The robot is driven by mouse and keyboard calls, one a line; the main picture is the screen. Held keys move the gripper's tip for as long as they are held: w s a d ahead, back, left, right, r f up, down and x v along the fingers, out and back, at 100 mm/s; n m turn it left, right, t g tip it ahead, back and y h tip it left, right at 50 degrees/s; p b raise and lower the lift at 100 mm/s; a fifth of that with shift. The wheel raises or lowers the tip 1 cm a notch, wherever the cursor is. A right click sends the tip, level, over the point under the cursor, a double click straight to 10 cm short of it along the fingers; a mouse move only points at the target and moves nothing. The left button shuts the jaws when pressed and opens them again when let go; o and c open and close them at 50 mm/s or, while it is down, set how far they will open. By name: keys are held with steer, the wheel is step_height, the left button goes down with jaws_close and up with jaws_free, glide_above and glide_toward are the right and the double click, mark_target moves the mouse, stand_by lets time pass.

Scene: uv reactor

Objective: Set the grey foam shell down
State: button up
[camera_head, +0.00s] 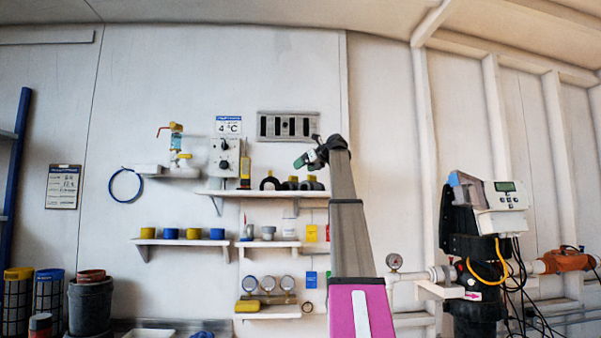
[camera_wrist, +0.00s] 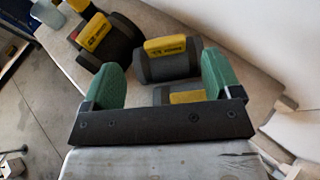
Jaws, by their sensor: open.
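In the wrist view, several dark grey shells with yellow labelled tops rest on a pale shelf. One shell (camera_wrist: 168,68) sits upright just beyond my fingertips, and another (camera_wrist: 122,40) lies to its left, tilted. A third yellow-topped piece (camera_wrist: 182,97) shows between my fingers, mostly hidden behind the gripper's dark bar. I cannot tell which one is the grey foam shell. My gripper (camera_wrist: 161,78), with green finger pads, is open, with no clear contact on either pad. In the head view my gripper (camera_head: 308,158) is above the right end of the upper shelf (camera_head: 250,193), over the dark shells (camera_head: 312,185).
A black arch-shaped piece (camera_head: 269,183) and a grey control box (camera_head: 224,158) are left of the shells. A slotted grey panel (camera_head: 288,126) is on the wall above. A lower shelf (camera_head: 270,244) holds small parts. The wall comes close on the right in the wrist view.

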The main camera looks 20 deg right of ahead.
steer(key=v, duration=0.9)
steer(key=shift+r, duration=0.1)
